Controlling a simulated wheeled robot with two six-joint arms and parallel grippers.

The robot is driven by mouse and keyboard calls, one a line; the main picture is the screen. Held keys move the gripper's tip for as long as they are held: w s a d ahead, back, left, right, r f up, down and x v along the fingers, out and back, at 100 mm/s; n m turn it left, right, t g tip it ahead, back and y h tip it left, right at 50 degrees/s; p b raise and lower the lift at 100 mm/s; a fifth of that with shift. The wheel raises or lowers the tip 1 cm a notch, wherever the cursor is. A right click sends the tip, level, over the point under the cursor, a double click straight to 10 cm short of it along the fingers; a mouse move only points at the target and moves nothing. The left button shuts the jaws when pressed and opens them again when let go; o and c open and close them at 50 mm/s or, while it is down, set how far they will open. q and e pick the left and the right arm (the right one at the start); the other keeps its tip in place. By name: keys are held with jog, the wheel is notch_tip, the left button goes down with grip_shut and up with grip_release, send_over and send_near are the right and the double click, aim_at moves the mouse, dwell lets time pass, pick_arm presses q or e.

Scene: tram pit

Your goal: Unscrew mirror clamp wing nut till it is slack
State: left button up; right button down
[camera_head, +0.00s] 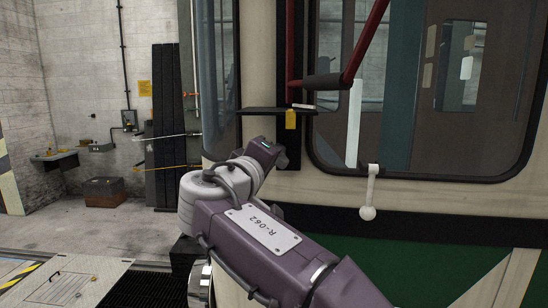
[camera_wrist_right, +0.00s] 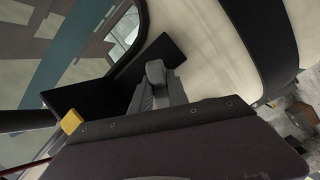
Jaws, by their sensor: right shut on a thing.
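My right arm reaches up to the tram front in the head view, and its gripper (camera_head: 281,157) is at the black upright bracket below a small black ledge (camera_head: 262,110). In the right wrist view the grey fingers (camera_wrist_right: 156,88) are close together against the black bracket (camera_wrist_right: 105,95). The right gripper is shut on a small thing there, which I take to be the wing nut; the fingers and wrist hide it. A red mirror arm (camera_head: 367,43) with a dark sleeve rises above the ledge. My left gripper is not in view.
A yellow tag (camera_head: 291,119) hangs under the ledge, close to the gripper; it also shows in the wrist view (camera_wrist_right: 71,121). A white handle (camera_head: 370,190) sticks out from the tram at right. The windscreen (camera_head: 430,90) is close behind. Open floor lies at left.

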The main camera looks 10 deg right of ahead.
jog(key=shift+r, duration=0.1)
jog(key=c, duration=1.3)
grip_release()
jog(key=shift+a, duration=0.1)
jog(key=shift+a, duration=0.1)
jog(key=b+v, duration=0.4)
jog(key=v, duration=0.5)
